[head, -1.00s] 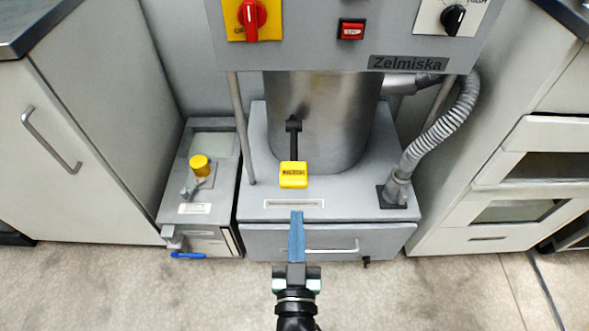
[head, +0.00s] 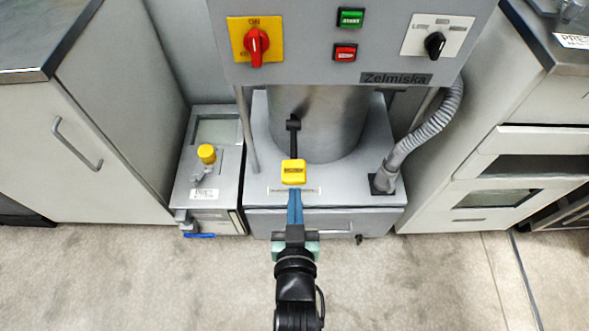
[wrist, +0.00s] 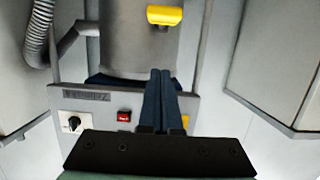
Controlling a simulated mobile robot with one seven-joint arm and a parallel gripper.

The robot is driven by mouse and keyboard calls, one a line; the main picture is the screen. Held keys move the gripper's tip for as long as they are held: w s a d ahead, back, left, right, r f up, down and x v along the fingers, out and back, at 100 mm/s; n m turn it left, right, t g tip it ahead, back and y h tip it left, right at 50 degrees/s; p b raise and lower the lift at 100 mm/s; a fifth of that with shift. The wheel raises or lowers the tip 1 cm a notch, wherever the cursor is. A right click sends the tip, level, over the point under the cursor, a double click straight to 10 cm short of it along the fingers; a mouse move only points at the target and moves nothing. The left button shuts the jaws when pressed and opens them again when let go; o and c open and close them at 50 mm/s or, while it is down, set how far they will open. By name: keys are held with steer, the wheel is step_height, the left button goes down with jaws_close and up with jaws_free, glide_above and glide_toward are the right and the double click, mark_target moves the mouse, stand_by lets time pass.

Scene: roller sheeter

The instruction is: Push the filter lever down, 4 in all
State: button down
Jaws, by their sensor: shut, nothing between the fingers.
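The filter lever is a black arm with a yellow handle (head: 293,172) on the front of the metal cylinder of the machine. The yellow handle also shows at the top of the wrist view (wrist: 165,15). My gripper (head: 294,194) is shut and empty, its blue fingers together. In the head view its tips are just below the yellow handle, and I cannot tell whether they touch it. In the wrist view the fingertips (wrist: 160,72) show apart from the handle.
A small grey unit with a yellow knob (head: 206,154) stands left of the machine. A ribbed hose (head: 432,130) runs down its right side. The control panel (head: 350,60) overhangs above. Cabinets flank both sides; the floor in front is clear.

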steer(key=b, duration=0.3)
glide_above(294, 184)
steer(key=w, duration=0.1)
step_height(294, 184, down, 2)
steer(key=shift+d+f, duration=0.1)
steer(key=shift+f, duration=0.15)
step_height(294, 184, down, 3)
steer(key=shift+r+b, duration=0.15)
steer(key=shift+b, duration=0.15)
steer(key=shift+f, duration=0.6)
steer(key=shift+f+b, duration=0.1)
steer(key=shift+b, duration=0.2)
step_height(294, 184, down, 3)
steer(key=b, duration=0.3)
steer(key=shift+s+f, duration=0.15)
steer(key=f+t+b, duration=0.1)
steer(key=b, duration=0.4)
steer(key=f+t+b, duration=0.2)
steer(key=b, duration=0.3)
steer(key=f+t+b, duration=0.1)
steer(key=f+b, duration=0.1)
steer(key=b, duration=0.4)
steer(key=shift+w+f, duration=0.15)
steer(key=shift+w, duration=0.1)
